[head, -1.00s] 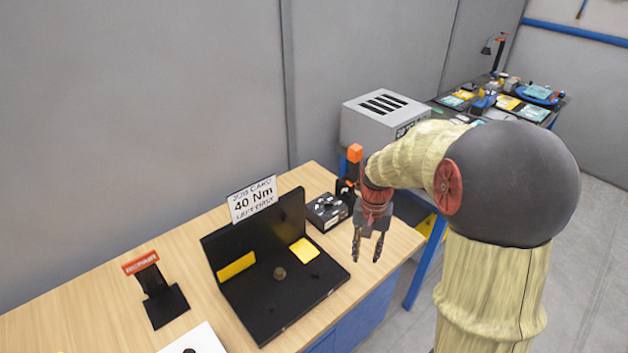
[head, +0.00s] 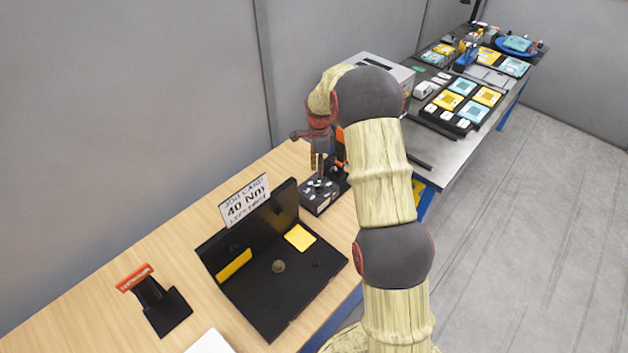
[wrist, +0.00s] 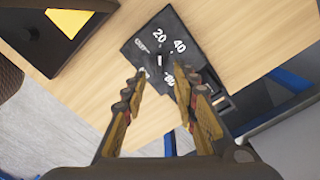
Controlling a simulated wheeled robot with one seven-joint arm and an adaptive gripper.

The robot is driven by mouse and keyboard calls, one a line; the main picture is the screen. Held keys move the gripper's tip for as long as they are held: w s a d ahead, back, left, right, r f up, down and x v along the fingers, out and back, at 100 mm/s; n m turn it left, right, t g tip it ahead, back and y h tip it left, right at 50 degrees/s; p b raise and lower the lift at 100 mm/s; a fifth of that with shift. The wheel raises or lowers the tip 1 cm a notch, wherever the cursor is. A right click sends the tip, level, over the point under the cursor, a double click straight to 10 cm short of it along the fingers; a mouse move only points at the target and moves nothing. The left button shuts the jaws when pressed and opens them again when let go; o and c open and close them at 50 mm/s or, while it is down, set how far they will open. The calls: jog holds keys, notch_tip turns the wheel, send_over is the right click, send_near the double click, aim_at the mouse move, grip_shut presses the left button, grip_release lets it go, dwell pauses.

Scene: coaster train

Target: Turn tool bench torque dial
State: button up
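The torque dial unit is a small black box (head: 315,199) at the back right of the wooden bench. In the wrist view its black face (wrist: 180,35) shows the white numbers 20, 40 and 80, with a dark knob (wrist: 162,60) that has a white mark in the middle. My gripper (wrist: 166,95) is open, its two fingers apart, with the knob visible between and beyond them. In the head view my gripper (head: 318,172) points down just above the box. I cannot tell whether it touches the knob. A white card (head: 244,201) reads "JOB CARD 40 Nm".
A black angled fixture (head: 270,270) with yellow pads stands left of the dial box. A stand with an orange sign (head: 134,277) is farther left. A grey box (head: 385,70) and a second table (head: 440,140) with coloured parts lie behind and right.

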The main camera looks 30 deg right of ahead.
aim_at(318, 185)
jog(key=shift+r+m, duration=0.1)
jog(key=shift+m, duration=0.2)
jog(key=shift+f, duration=0.25)
notch_tip(318, 185, down, 7)
jog(key=shift+f, duration=0.2)
jog(key=shift+c, duration=0.8)
grip_shut()
